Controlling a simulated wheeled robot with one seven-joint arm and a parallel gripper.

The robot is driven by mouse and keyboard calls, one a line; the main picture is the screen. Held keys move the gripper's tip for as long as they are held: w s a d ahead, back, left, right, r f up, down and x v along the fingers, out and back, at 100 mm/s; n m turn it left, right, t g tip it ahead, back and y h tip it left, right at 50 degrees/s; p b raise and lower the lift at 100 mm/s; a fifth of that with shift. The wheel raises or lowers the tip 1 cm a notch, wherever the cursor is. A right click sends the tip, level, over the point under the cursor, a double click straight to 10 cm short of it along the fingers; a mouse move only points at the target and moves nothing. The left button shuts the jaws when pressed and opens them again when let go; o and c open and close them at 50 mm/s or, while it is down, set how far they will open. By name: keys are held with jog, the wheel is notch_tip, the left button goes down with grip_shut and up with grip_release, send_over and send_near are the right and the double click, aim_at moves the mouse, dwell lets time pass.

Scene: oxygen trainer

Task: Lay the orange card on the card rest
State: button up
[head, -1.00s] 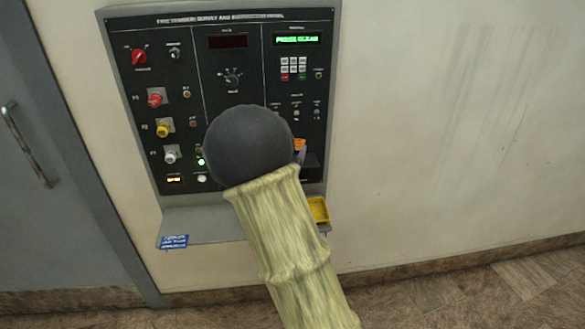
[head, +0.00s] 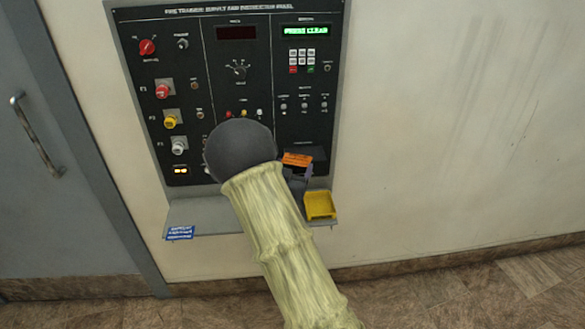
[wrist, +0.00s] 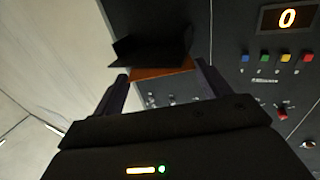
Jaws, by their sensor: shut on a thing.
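My gripper (wrist: 160,88) is shut on the orange card (wrist: 162,73), which spans between its two fingers in the wrist view. In the head view the orange card (head: 297,159) shows beyond my arm, with my gripper (head: 299,176) just below it. A dark, angled holder (wrist: 150,48) is directly beyond the card in the wrist view; I cannot tell whether they touch. A yellow tray (head: 320,206), likely the card rest, sits at the right end of the shelf, below and right of the card. My arm hides part of the panel and shelf.
The wall panel (head: 235,100) carries knobs, coloured connectors, a keypad and a green display reading PRESS CLEAR. A grey shelf (head: 215,212) runs below it, with a blue label (head: 179,232) at its left front. A grey door (head: 70,150) stands left. The wall at right is clear.

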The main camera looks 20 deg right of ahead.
jog(key=shift+r, duration=0.1)
jog(key=shift+f, duration=0.25)
jog(key=o, duration=0.9)
jog(key=shift+r, duration=0.1)
jog(key=b+v, duration=0.2)
jog(key=v, duration=1)
jog(key=shift+s+r, duration=0.1)
jog(key=shift+r, duration=0.1)
